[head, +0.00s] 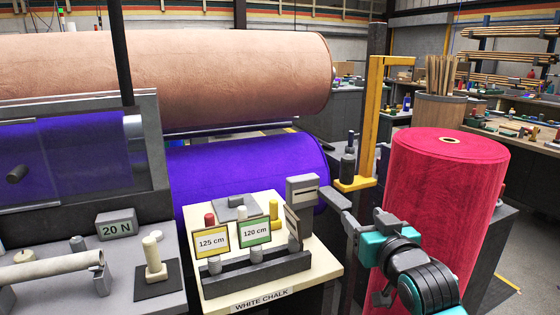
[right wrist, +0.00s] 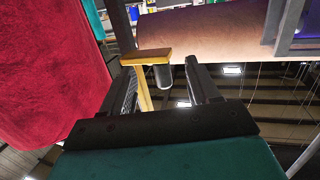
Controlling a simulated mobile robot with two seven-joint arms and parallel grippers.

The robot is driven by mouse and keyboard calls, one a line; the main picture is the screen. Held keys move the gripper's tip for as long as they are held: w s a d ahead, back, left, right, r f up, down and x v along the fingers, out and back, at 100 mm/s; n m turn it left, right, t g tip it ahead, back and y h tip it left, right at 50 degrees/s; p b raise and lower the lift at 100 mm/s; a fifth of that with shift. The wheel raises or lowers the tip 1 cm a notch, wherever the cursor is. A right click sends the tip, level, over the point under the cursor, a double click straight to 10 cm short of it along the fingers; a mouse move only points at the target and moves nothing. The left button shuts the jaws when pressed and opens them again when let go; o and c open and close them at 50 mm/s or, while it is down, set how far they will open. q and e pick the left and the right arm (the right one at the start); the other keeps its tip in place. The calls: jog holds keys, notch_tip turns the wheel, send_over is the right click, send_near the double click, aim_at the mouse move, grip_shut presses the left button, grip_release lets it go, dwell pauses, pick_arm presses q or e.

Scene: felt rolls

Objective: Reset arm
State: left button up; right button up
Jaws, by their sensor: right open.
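My right gripper (head: 356,208) is open, beside the red felt roll and in front of the yellow bracket. Its teal and black wrist reaches in from the lower right. In the right wrist view its two dark fingers (right wrist: 158,70) stand apart with nothing gripped. Beyond them, a yellow bracket (right wrist: 144,58) and a dark cylinder (right wrist: 164,77) show in the gap. The bracket (head: 372,125) stands upright in the head view, with a dark bottle-like object (head: 348,166) on its ledge. My left gripper is not in view.
The red felt roll (head: 448,185) stands close right of my wrist. The cream chalk tray (head: 325,268) holds cards marked 125 cm (head: 211,240) and 120 cm (head: 256,231). A peach roll (head: 200,75) lies above a purple roll (head: 245,168). A 20 N block (head: 117,225) sits left.

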jog(key=s+f+g, duration=0.2)
jog(key=s+f, duration=0.2)
jog(key=f, duration=0.5)
jog(key=s+f+g, duration=0.1)
jog(key=s+f, duration=0.4)
jog(key=f, duration=0.3)
jog(key=s+a+f+n+g, duration=0.1)
jog(key=s+f+g, duration=0.2)
jog(key=s+f, duration=1.1)
jog(key=shift+s+a, duration=0.3)
jog(key=shift+s, duration=0.85)
